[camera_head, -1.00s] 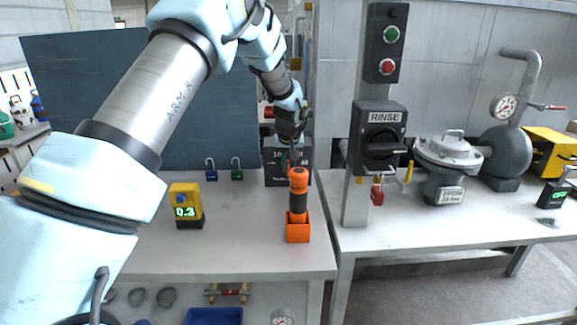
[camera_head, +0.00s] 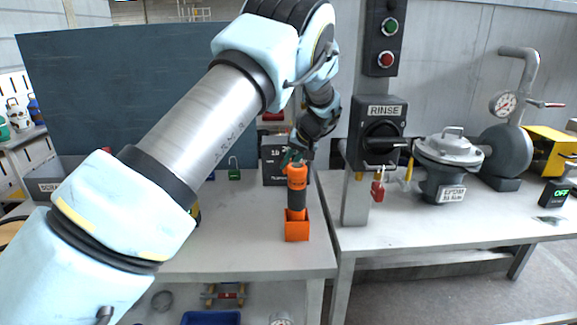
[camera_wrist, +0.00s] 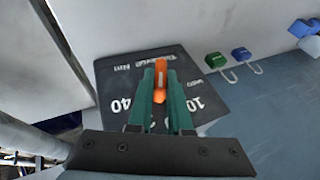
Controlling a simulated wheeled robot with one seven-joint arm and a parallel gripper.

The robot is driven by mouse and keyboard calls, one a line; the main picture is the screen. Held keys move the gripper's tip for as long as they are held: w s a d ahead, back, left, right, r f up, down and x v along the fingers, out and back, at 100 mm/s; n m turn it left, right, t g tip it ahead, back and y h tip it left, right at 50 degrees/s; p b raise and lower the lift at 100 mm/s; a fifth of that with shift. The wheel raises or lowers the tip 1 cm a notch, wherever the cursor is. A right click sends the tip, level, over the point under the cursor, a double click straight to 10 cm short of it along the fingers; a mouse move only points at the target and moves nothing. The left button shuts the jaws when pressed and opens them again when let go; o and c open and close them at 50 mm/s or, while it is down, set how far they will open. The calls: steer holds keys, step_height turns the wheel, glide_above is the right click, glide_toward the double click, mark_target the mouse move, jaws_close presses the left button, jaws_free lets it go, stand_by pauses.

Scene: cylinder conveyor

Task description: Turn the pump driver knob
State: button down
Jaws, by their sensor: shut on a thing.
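The driver (camera_head: 297,202) is an upright tool with a black middle grip, standing in an orange holder (camera_head: 297,231) near the right edge of the left bench. Its orange knob (camera_head: 297,176) is the top end. My gripper (camera_head: 292,160) reaches down from above with teal fingers at the knob. In the wrist view the teal fingers of my gripper (camera_wrist: 160,85) are shut on the orange knob (camera_wrist: 160,93), which shows as a narrow upright strip between them. The driver's lower part is hidden in the holder.
A dark plate with number markings (camera_wrist: 115,75) stands behind the driver. A RINSE switch box (camera_head: 383,112) on a post stands close right, with a grey valve (camera_head: 447,155) beyond. My arm covers the bench's left.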

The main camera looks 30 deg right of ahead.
steer(key=c, duration=0.8)
jaws_free()
steer(key=shift+c, duration=0.2)
step_height(320, 180, up, 10)
steer(key=b, duration=0.3)
steer(key=shift+c, duration=0.2)
